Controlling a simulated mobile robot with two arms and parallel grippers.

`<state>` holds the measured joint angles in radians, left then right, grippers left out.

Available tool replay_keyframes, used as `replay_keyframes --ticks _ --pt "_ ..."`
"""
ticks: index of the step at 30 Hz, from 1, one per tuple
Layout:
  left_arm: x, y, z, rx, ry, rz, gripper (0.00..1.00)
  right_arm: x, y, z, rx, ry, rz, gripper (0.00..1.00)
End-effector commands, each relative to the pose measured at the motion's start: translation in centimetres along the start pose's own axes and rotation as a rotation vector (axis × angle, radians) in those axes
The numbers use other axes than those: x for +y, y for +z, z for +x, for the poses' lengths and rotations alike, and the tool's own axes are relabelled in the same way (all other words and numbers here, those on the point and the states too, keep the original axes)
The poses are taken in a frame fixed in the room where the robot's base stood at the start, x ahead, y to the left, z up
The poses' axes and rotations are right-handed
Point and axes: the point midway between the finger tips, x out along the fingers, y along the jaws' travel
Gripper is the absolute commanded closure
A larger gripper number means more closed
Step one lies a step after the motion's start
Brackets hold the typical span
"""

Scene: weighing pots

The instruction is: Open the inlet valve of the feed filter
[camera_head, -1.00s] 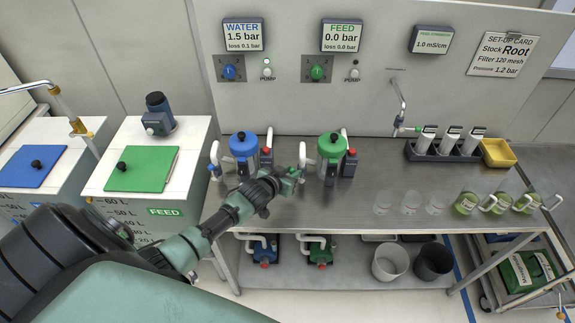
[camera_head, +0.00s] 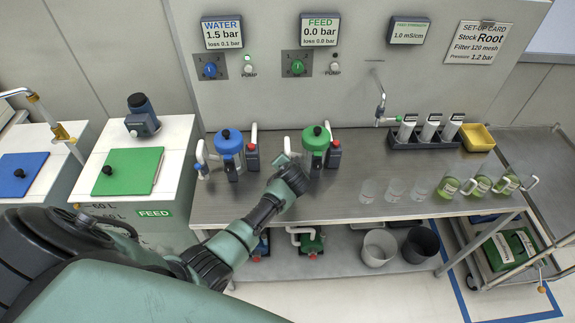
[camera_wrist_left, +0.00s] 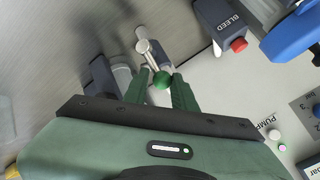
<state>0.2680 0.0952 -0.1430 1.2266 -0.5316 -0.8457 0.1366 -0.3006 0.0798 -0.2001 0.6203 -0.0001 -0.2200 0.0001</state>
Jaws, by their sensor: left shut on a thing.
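The feed filter (camera_head: 315,139) has a green lid and stands upright on the steel bench, with a dark bleed box at its right. My left gripper (camera_head: 287,160) is at its left, at the inlet side, and partly covers the pipework there. In the left wrist view, the inlet valve's green ball-ended handle (camera_wrist_left: 162,80) lies between the two green fingertips of my left gripper (camera_wrist_left: 160,90), which is shut on it. A pale metal lever runs up from the ball. The valve body is largely hidden in the head view. My right gripper is not in view.
The blue-lidded water filter (camera_head: 229,143) stands close to the left, with a bleed box (camera_wrist_left: 218,25) beside it. The feed display (camera_head: 320,30) reads 0.0 bar. Clear beakers (camera_head: 395,190) stand to the right on the bench (camera_head: 350,165).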

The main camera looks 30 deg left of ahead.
Motion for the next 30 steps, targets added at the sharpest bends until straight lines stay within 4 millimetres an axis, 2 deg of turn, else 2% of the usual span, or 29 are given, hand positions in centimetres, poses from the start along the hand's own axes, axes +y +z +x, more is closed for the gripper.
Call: replay_keyframes --ticks 1,15,16,17,18,30 --pt "-0.53 0.22 0.17 -0.01 -0.014 0.011 1.0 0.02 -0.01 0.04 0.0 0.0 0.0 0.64" --pt "-0.59 0.07 0.14 -0.013 -0.021 0.021 1.0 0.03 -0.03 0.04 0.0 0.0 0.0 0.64" --pt "-0.59 0.07 0.14 -0.013 -0.021 0.021 0.68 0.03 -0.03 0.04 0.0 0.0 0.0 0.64" --pt "-0.6 0.06 0.14 -0.013 -0.022 0.021 0.59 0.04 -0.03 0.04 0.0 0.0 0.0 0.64" --pt "-0.58 0.05 0.14 -0.012 -0.021 0.021 0.57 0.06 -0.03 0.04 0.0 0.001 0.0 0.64" --pt "-0.11 -0.04 -0.36 -0.009 -0.013 0.017 0.57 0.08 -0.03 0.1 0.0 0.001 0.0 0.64"
